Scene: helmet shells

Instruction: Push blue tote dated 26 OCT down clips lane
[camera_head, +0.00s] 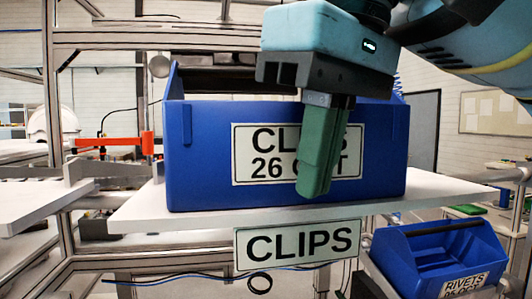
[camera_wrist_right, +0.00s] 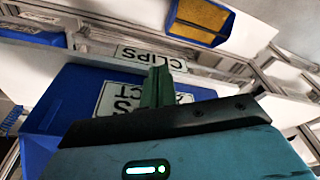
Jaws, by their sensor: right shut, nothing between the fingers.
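The blue tote (camera_head: 210,150) labelled CLIPS 26 OCT stands upright on a white shelf (camera_head: 140,212) at the centre of the head view. The shelf's front carries a CLIPS sign (camera_head: 298,245). My right gripper (camera_head: 314,188) comes down from above, shut and empty, its green fingers in front of the tote's label and covering part of it. Whether the fingers touch the tote I cannot tell. In the right wrist view the tote (camera_wrist_right: 45,125) and its label appear upside down behind the fingers (camera_wrist_right: 158,72). My left gripper is not in view.
A second blue tote (camera_head: 400,262), labelled RIVETS, sits lower right. In the wrist view another blue bin with yellow contents (camera_wrist_right: 203,16) shows at the top. A metal frame post (camera_head: 52,110) and a red bar (camera_head: 112,142) stand left of the tote.

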